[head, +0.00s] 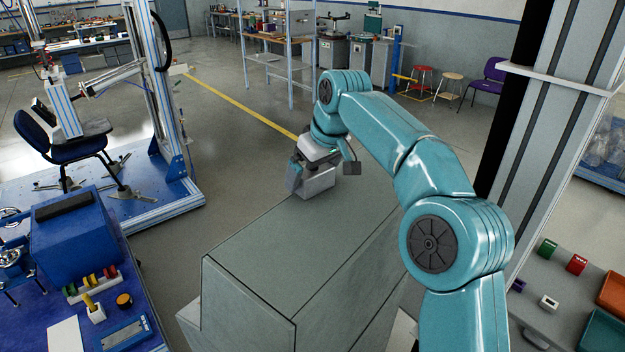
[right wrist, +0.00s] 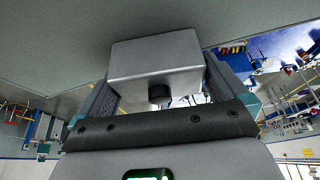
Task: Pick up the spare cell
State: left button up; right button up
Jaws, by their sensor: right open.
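A silver-grey metal block (head: 319,183), which looks to be the spare cell, sits at the far end of a grey-green bench top (head: 345,225). My right gripper (head: 311,176) is over it, pointing down. In the right wrist view the block (right wrist: 155,62) lies between the two spread fingers of my right gripper (right wrist: 162,80), with a short black round fitting on its near face. The jaws are open; whether a finger touches the block cannot be told. The block's far finger side is hidden in the head view. My left gripper is not in view.
A blue bench (head: 140,310) with a blue box (head: 75,235) and small parts stands at left. A chair (head: 65,145) is in a test frame behind it. Small boxes and bins (head: 605,330) lie at right. The near bench top is clear.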

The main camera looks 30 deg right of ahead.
jog(key=shift+s+r, duration=0.15)
jog(key=shift+s, duration=0.05)
jog(key=c, duration=0.4)
jog(key=shift+w, duration=0.15)
jog(key=c, duration=0.7)
notch_tip(320, 180, up, 8)
jog(key=p, duration=0.4)
jog(key=shift+r+p, duration=0.25)
jog(key=shift+p, duration=0.15)
jog(key=shift+w+r, duration=0.1)
jog(key=shift+r, duration=0.55)
